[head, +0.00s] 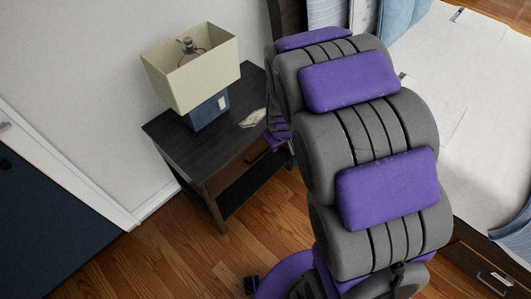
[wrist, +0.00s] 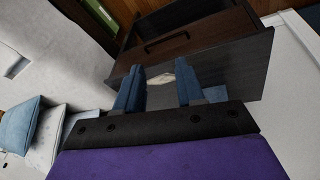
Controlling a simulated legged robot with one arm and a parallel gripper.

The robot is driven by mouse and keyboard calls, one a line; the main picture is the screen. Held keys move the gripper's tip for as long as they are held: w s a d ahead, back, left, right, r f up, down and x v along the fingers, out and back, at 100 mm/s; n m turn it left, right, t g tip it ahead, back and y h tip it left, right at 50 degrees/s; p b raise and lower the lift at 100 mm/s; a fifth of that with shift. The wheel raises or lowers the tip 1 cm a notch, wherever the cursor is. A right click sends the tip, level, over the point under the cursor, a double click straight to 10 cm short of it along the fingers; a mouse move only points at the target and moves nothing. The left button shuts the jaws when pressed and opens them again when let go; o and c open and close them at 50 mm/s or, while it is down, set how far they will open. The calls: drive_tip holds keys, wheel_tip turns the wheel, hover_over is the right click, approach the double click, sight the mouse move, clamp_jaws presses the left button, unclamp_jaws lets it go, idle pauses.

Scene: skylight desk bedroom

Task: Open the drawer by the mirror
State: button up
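The dark wood nightstand (head: 165,135) stands against the wall in the head view, with a drawer (head: 228,172) under its top. In the wrist view the drawer front (wrist: 205,35) carries a dark bar handle (wrist: 166,42), and the drawer looks shut. My gripper (wrist: 162,72) has two blue fingers spread apart with nothing held between them. It is close to the nightstand and apart from the handle. In the head view my arm hides most of the gripper and part of the drawer front. No mirror shows.
A lamp (head: 190,75) with a cream shade and a small pale object (head: 253,118) are on the nightstand top. A bed (head: 470,90) with pillows is at the right. A dark blue door (head: 45,220) is at the left. Wooden floor (head: 170,245) in front is clear.

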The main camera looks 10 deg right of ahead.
drive_tip(key=w+d+f+n+t+h+p, duration=0.1)
drive_tip(key=w+f+n+t, duration=0.2)
drive_tip(key=w+f, duration=0.65)
drive_tip(key=w+f+n+t+h, duration=0.1)
drive_tip(key=w+f+n+t, duration=0.35)
drive_tip(key=f, duration=0.75)
drive_tip(key=s+a+f+n+t+p, duration=0.1)
drive_tip(key=s+a+f+n+t, duration=0.15)
drive_tip(key=s+f, duration=0.35)
drive_tip(key=s+a+f+n+t+p, duration=0.1)
drive_tip(key=s+a+f+n+t, duration=0.2)
drive_tip(key=f, duration=0.5)
drive_tip(key=w+d+f+b, duration=0.1)
drive_tip(key=w+d, duration=0.1)
drive_tip(key=w, duration=0.6)
drive_tip(key=w+d+f+n+b, duration=0.1)
drive_tip(key=w+d+b, duration=0.1)
drive_tip(key=w, duration=0.6)
drive_tip(key=shift+w+g, duration=0.3)
drive_tip(key=shift+w, duration=0.05)
drive_tip(key=shift+c, duration=0.2)
clamp_jaws()
drive_tip(key=shift+s, duration=0.1)
